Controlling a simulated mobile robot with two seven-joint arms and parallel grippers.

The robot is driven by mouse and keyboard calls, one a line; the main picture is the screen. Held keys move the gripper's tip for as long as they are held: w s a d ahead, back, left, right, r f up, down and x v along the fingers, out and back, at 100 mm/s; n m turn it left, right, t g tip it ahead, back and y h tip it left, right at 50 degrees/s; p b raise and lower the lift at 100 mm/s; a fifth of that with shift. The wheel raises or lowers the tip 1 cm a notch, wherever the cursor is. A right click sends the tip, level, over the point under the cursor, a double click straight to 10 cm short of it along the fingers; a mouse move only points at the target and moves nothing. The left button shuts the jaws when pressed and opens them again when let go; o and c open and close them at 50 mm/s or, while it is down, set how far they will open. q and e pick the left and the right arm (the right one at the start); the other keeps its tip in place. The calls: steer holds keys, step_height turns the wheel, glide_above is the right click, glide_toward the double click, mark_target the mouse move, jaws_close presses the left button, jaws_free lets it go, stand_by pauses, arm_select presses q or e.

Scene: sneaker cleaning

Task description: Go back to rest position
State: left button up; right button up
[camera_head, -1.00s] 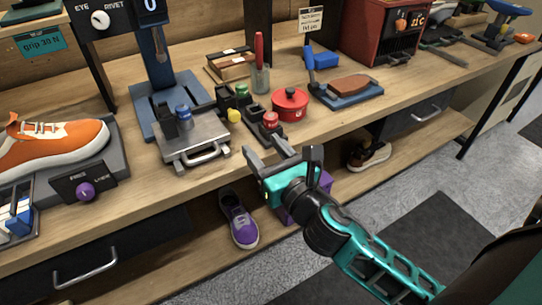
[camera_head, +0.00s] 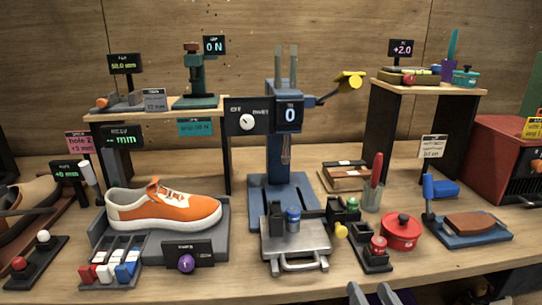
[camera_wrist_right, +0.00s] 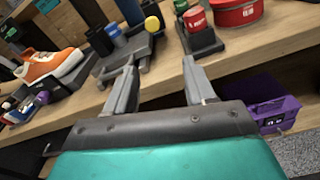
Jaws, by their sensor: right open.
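My right gripper shows at the bottom edge of the head view (camera_head: 372,294), only its grey fingertips in the picture, just in front of the bench's front edge. In the right wrist view my right gripper (camera_wrist_right: 158,88) is open, its two grey fingers apart with nothing between them. The wooden bench (camera_wrist_right: 163,100) lies just beyond the fingers. My left gripper is in neither view.
On the bench are an orange sneaker (camera_head: 165,207), a blue press (camera_head: 280,190), a metal tray with a handle (camera_head: 295,247), a red pot (camera_head: 401,231) and a brush block (camera_head: 468,227). A purple crate (camera_wrist_right: 275,112) sits below, at the right of the wrist view.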

arm_select(q)
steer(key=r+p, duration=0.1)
steer(key=p, duration=0.1)
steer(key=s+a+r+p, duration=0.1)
steer(key=p, duration=0.1)
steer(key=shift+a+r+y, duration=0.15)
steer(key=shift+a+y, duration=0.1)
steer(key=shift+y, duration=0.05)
arm_select(e)
steer(key=s+a+f+m+g, duration=0.1)
steer(key=s+f+m+g, duration=0.2)
steer(key=f+m, duration=0.5)
steer(key=s+a+f+m+g+y, duration=0.1)
steer(key=s+f+m+g, duration=0.2)
steer(key=m, duration=2)
steer(key=s+f, duration=0.3)
steer(key=f, duration=0.1)
steer(key=shift+s+a+f+g, duration=0.15)
steer(key=shift+s+f+g, duration=0.15)
steer(key=shift+f, duration=0.05)
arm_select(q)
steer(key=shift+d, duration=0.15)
